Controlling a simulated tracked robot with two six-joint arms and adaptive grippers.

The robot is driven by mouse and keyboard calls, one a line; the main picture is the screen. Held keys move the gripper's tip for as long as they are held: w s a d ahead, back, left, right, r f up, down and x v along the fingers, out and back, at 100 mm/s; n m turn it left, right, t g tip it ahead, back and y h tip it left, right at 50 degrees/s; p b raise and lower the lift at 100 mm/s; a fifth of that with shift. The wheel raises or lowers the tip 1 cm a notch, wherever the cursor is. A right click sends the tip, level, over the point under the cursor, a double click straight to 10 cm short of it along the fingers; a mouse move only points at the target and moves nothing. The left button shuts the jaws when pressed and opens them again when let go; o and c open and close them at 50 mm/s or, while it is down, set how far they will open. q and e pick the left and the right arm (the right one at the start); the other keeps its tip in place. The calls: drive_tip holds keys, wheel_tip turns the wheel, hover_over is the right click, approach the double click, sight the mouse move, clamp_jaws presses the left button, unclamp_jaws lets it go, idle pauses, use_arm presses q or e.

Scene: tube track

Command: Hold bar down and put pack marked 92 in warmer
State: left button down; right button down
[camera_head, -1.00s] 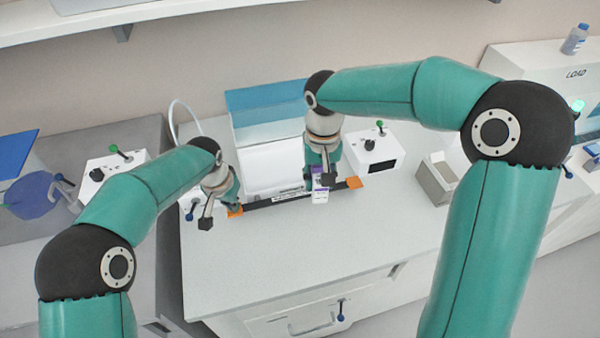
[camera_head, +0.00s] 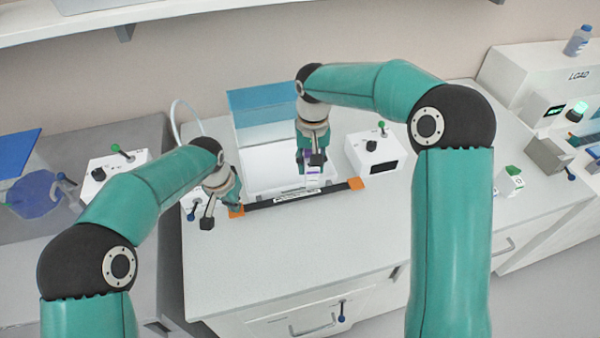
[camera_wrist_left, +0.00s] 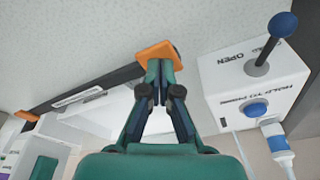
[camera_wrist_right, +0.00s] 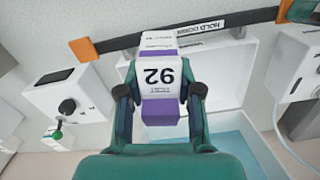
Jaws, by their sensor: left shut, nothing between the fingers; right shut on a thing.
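The pack marked 92 (camera_wrist_right: 160,80) is white with purple bands, and its number shows upside down in the right wrist view. My right gripper (camera_wrist_right: 160,95) is shut on it and holds it over the warmer (camera_head: 262,160), a white open bin with a raised blue lid. The dark bar (camera_head: 290,197) with orange ends runs along the warmer's front edge and carries a "HOLD DOWN" label (camera_wrist_right: 208,27). My left gripper (camera_wrist_left: 160,72) is shut and empty, its tips at the bar's orange end (camera_wrist_left: 160,53). Whether they press on it I cannot tell.
A white control box (camera_head: 372,152) with a knob and dark display stands right of the warmer. Another box (camera_wrist_left: 255,85) with a blue lever and button is beside my left gripper. The front counter (camera_head: 290,250) is clear.

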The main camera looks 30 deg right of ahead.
drive_tip(key=w+d+f, duration=0.2)
drive_tip(key=w, duration=0.7)
drive_tip(key=shift+w+d+f, duration=0.15)
drive_tip(key=shift+w+f, duration=0.05)
drive_tip(key=shift+w, duration=0.15)
drive_tip(key=shift+f, duration=0.15)
idle(0.4)
drive_tip(key=shift+f, duration=1.15)
drive_tip(key=shift+f, duration=0.15)
drive_tip(key=shift+f, duration=1.7)
drive_tip(key=shift+f, duration=0.45)
drive_tip(key=c, duration=0.7)
unclamp_jaws()
